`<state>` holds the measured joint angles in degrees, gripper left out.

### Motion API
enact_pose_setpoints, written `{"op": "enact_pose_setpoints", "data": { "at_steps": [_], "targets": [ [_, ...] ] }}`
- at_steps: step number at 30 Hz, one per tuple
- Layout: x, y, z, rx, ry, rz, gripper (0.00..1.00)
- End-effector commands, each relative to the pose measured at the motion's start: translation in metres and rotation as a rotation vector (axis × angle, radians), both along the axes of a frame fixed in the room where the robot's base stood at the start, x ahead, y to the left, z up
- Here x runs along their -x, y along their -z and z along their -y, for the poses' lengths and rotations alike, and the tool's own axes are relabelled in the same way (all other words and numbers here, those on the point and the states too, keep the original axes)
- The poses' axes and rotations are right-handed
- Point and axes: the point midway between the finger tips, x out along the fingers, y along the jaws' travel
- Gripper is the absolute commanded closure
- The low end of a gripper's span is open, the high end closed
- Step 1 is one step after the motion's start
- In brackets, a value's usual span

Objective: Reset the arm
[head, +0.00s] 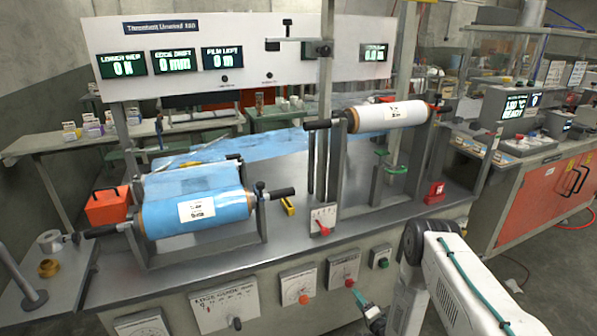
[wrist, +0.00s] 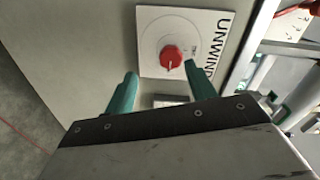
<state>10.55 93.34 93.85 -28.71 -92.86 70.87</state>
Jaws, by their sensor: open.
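My gripper (wrist: 160,90) is open in the wrist view, with two green fingers spread apart. A red knob (wrist: 171,57) on a white plate marked "UNWIN..." (wrist: 205,22) shows ahead of the fingertips, with nothing held between them. In the head view my gripper (head: 362,300) is low at the front of the machine, near the panel plates, and partly hidden by my own white arm at the lower right. I cannot tell from these views whether a finger touches the plate.
The machine bench (head: 290,242) carries a blue film roll (head: 165,219) at left and a white roll (head: 375,118) at upper right. Several knob plates line its front. A red box (head: 107,207) stands at left. An orange-fronted bench (head: 545,195) is at right. Open floor shows at lower right.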

Motion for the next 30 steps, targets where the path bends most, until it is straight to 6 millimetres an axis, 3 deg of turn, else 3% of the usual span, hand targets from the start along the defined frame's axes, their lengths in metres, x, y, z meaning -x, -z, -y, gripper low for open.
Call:
{"op": "enact_pose_setpoints", "data": {
  "at_steps": [2, 6, 8, 11, 17, 23, 30],
  "targets": [
    [0.004, 0.022, 0.001, 0.089, -0.002, -0.085, 0.45],
    [0.036, 0.073, 0.006, 0.289, -0.031, -0.331, 0.45],
    [0.042, 0.080, 0.012, 0.377, -0.053, -0.426, 0.45],
    [0.049, 0.075, 0.023, 0.517, -0.100, -0.573, 0.45],
    [0.059, 0.016, 0.046, 0.759, -0.224, -0.833, 0.45],
    [0.077, -0.072, 0.060, 0.908, -0.353, -1.023, 0.45],
    [0.115, -0.189, 0.062, 1.003, -0.504, -1.187, 0.45]
  ]
}}
